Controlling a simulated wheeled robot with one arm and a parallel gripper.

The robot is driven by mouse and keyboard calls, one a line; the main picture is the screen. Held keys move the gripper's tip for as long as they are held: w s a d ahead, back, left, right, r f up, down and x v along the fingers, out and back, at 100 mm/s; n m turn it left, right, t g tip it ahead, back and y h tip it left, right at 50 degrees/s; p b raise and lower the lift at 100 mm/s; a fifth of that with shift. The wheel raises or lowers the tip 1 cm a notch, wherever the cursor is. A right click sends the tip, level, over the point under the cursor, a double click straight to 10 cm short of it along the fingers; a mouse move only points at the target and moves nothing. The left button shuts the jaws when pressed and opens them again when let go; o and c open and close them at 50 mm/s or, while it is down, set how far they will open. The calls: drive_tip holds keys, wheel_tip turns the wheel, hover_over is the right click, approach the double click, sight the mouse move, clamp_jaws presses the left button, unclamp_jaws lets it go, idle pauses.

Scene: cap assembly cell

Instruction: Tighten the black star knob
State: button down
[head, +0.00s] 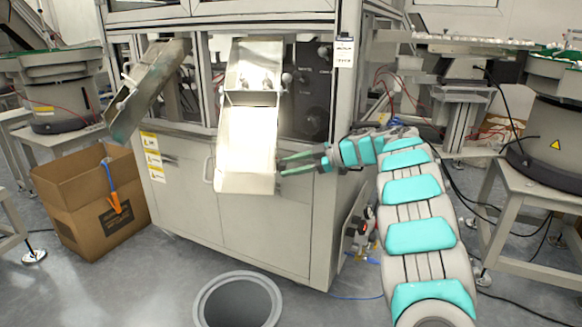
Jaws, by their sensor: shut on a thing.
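My gripper (284,164) is at the right edge of the bright metal chute (247,145) on the front of the machine. Its two green fingers reach in from the right, one above the other, and are shut on the black star knob (280,163) at the chute's lower right side. The knob is small and mostly hidden by the fingertips. Its star shape and how tight it sits cannot be made out.
A second metal chute (150,85) slants down at the left, above an open cardboard box (80,205) with an orange-and-blue tool on its edge. A round grey bin (200,302) stands on the floor in front. Feeders on stands flank the machine.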

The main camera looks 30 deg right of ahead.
idle(0.5)
drive_tip(key=shift+c, duration=1.7)
unclamp_jaws()
drive_tip(key=v, duration=0.7)
drive_tip(key=shift+s+d, duration=0.15)
drive_tip(key=shift+d, duration=0.15)
